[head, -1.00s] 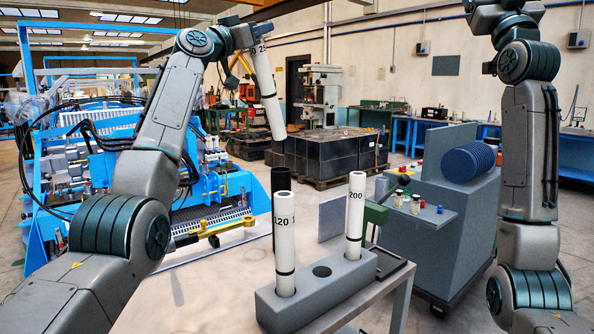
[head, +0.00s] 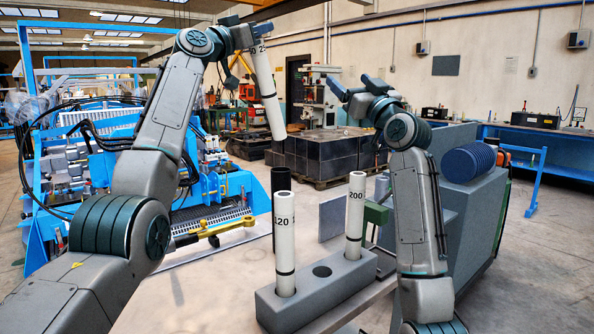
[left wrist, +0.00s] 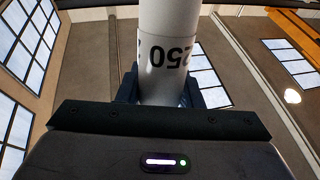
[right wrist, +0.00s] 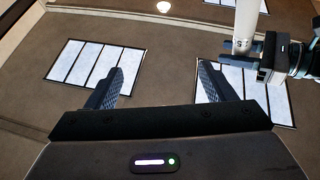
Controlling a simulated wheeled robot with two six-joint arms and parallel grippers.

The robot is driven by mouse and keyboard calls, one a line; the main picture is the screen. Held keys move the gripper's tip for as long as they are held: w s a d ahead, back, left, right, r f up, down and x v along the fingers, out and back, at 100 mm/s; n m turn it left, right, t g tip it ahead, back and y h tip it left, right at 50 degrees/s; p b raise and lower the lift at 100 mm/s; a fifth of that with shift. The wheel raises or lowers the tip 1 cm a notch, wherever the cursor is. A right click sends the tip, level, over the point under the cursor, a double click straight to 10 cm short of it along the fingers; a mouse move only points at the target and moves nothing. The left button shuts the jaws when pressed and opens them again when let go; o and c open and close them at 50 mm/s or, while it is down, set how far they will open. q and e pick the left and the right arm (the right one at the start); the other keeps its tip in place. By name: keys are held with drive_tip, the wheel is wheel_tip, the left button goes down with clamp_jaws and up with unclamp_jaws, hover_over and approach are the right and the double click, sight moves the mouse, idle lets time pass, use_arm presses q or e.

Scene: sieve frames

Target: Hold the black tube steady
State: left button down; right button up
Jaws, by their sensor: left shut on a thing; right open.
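My left gripper (head: 258,30) is shut near the top of a white tube marked 250 (head: 268,95), held in the air, tilted, well above the table. This tube also shows in the left wrist view (left wrist: 168,20). My right gripper (head: 355,87) is open and empty, raised right of the held tube. In the right wrist view nothing is between its fingers (right wrist: 161,85). Neither gripper touches the black tube.
A grey rack (head: 345,285) on the table holds the 120 tube and an upright white tube marked 200 (head: 355,215). Its middle hole is empty. A grey cabinet with a dark blue ribbed cylinder (head: 468,162) stands to the right, partly behind my right arm.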

drive_tip(key=w+a+f+n+g+y, duration=0.15)
drive_tip(key=a+f+g, duration=0.35)
drive_tip(key=a+f, duration=1)
wheel_tip(320, 180, down, 15)
drive_tip(key=w+d+m+h, duration=0.2)
drive_tip(key=d+m+h, duration=0.1)
drive_tip(key=h, duration=0.1)
drive_tip(key=x, duration=1.2)
drive_tip(key=shift+f, duration=0.25)
drive_tip(key=shift+a, duration=0.15)
drive_tip(key=c, duration=1.2)
drive_tip(key=shift+o, duration=0.2)
clamp_jaws()
